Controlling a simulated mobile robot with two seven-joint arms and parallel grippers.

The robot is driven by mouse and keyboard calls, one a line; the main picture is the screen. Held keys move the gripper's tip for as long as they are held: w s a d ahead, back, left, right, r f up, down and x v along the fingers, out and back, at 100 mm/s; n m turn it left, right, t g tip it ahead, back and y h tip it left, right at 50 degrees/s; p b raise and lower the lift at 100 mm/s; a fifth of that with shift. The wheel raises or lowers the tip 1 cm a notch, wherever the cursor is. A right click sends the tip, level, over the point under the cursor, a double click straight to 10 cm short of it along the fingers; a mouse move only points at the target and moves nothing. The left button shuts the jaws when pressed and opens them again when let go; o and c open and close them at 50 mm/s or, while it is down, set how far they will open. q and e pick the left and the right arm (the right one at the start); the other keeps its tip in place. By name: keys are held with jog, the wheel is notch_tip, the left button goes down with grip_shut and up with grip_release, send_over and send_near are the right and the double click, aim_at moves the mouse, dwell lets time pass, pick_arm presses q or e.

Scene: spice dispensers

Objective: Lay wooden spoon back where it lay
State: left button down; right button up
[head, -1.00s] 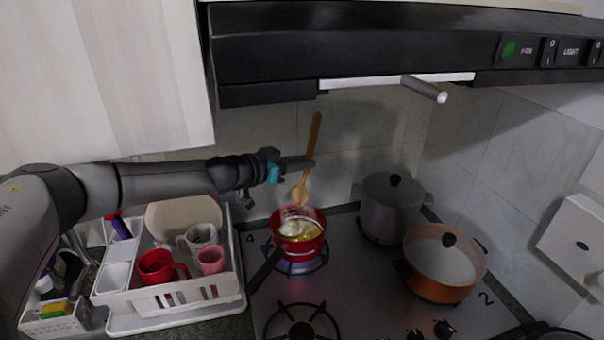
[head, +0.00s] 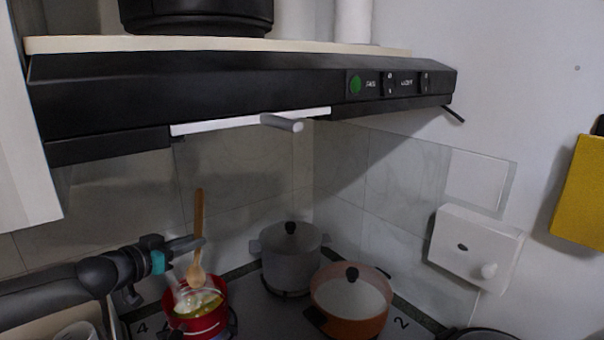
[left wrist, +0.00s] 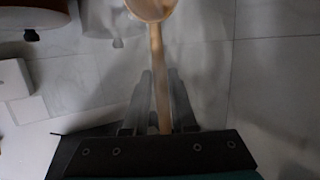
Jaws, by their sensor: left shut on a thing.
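My left gripper (head: 194,243) is shut on the wooden spoon (head: 198,215). The spoon is upright with its bowl end down, just above a red pot (head: 208,322) with white and yellow contents. In the left wrist view the spoon's handle (left wrist: 157,65) runs between the fingers (left wrist: 160,100), with its bowl at the top edge. I cannot tell whether the spoon tip touches the pot. My right gripper is not in view.
A grey lidded pot (head: 290,262) and an orange lidded pot (head: 350,318) stand on the stove to the right. The range hood (head: 110,105) hangs above. A white box (head: 475,245) is on the right wall, and a yellow item (head: 580,190) hangs farther right.

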aim_at(195, 227)
pick_arm(q)
jog(key=shift+s+a+f+b, duration=0.1)
jog(key=shift+s+f+b, duration=0.1)
jog(key=shift+f+b, duration=0.45)
jog(key=shift+s+f+b, duration=0.2)
jog(key=shift+f+b, duration=0.2)
jog(key=shift+f, duration=0.4)
jog(key=shift+s+a+f+b, duration=0.1)
jog(key=shift+s+f+b, duration=0.1)
jog(key=shift+f+b, duration=0.45)
jog(key=r+p, duration=0.3)
jog(key=w+r+p, duration=0.1)
jog(key=shift+d+r, duration=0.25)
jog(key=shift+r+p, duration=1.4)
jog(key=shift+a+r, duration=0.1)
